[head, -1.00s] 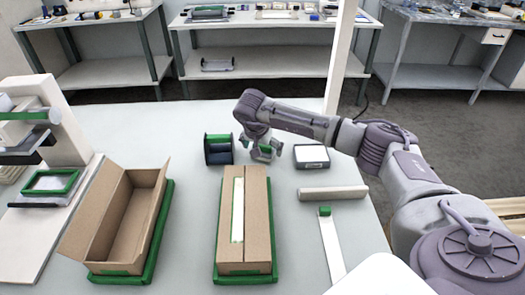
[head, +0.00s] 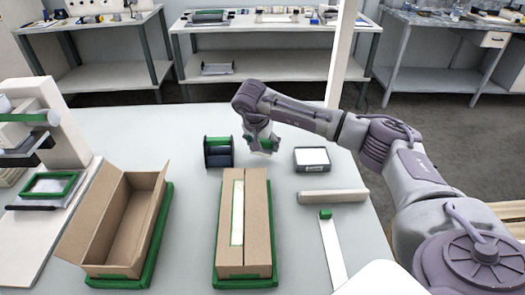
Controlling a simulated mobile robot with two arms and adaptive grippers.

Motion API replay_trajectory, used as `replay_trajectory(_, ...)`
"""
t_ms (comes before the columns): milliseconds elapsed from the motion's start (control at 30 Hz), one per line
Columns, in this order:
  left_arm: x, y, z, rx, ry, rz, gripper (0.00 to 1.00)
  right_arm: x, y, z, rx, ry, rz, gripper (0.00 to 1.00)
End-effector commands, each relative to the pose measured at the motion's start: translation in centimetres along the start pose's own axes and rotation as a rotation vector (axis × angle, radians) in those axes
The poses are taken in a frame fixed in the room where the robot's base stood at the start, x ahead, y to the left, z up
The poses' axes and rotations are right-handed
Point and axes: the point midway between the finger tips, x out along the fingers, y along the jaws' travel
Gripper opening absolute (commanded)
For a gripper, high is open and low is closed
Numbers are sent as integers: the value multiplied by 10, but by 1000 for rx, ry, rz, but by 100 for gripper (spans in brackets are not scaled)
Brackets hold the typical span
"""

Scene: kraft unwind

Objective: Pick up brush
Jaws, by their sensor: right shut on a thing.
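My left gripper is out of view.
An open cardboard box (head: 122,225) and a closed, taped box (head: 257,215) stand on green-edged trays. A grey-framed pad (head: 311,158), a pale roll (head: 333,196) and a white strip with a green end (head: 332,250) lie at right. The back left tabletop is clear.

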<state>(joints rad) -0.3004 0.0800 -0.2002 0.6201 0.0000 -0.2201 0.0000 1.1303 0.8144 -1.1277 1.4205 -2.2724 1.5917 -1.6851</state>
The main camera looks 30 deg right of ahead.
Motion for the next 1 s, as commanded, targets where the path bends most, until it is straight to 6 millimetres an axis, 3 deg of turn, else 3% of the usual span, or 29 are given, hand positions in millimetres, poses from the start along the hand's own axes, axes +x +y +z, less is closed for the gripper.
replay_trajectory(33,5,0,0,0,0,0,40,-10,-1,-5,2,5,-6,32)
replay_trajectory(300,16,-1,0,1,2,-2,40,-45,62,-11,2,5,-2,32)
replay_trajectory(500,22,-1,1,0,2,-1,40,-68,97,-13,0,3,0,32)
replay_trajectory(700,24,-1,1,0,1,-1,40,-79,113,-14,-1,1,-1,32)
replay_trajectory(1000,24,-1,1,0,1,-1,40,-81,115,-15,-1,0,-1,32)
